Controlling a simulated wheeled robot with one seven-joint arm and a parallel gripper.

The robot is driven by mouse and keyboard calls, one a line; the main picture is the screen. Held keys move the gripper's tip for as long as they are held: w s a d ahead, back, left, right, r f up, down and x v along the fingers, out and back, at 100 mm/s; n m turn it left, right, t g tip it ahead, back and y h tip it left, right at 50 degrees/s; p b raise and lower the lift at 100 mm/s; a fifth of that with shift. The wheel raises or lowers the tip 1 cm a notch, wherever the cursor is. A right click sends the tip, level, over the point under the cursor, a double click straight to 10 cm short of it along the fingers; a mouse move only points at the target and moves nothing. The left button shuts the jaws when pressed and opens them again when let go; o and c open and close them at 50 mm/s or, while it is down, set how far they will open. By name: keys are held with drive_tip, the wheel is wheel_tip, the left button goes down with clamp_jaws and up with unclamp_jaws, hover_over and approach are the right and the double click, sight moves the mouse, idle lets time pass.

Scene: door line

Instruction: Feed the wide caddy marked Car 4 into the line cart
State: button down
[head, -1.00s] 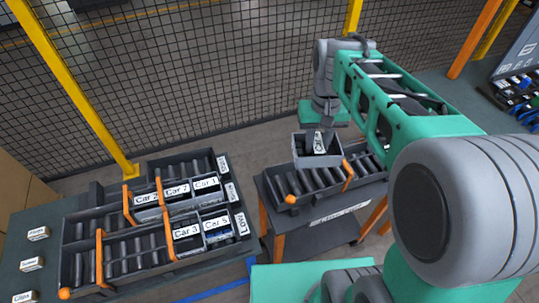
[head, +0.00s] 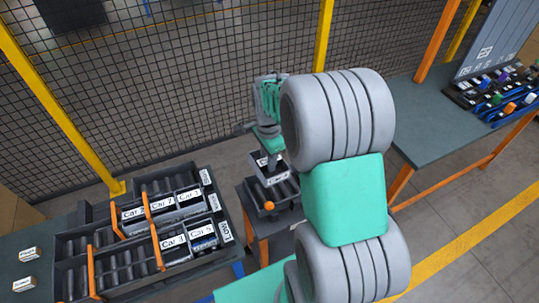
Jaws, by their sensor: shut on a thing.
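My gripper (head: 268,152) is partly hidden by my own arm. It is shut on a grey caddy (head: 258,177) with a white label that is too small to read here. The caddy is over the roller top of the line cart (head: 245,200). I cannot tell whether it touches the rollers. My arm hides the right part of the cart. An orange ball-ended stop (head: 269,206) shows at the cart's near side.
A two-level roller rack (head: 75,240) at the left holds several labelled caddies, among them Car 1 (head: 190,195) and Car 5 (head: 202,232), behind orange bars. A mesh fence (head: 200,90) stands behind. A bench (head: 430,110) with coloured parts is at the right.

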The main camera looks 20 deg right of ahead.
drive_tip(key=shift+d+f+m, duration=0.2)
drive_tip(key=shift+m, duration=0.2)
drive_tip(key=shift+f, duration=0.3)
wheel_tip(320, 180, down, 12)
drive_tip(key=b, duration=0.7)
drive_tip(key=shift+b, duration=0.3)
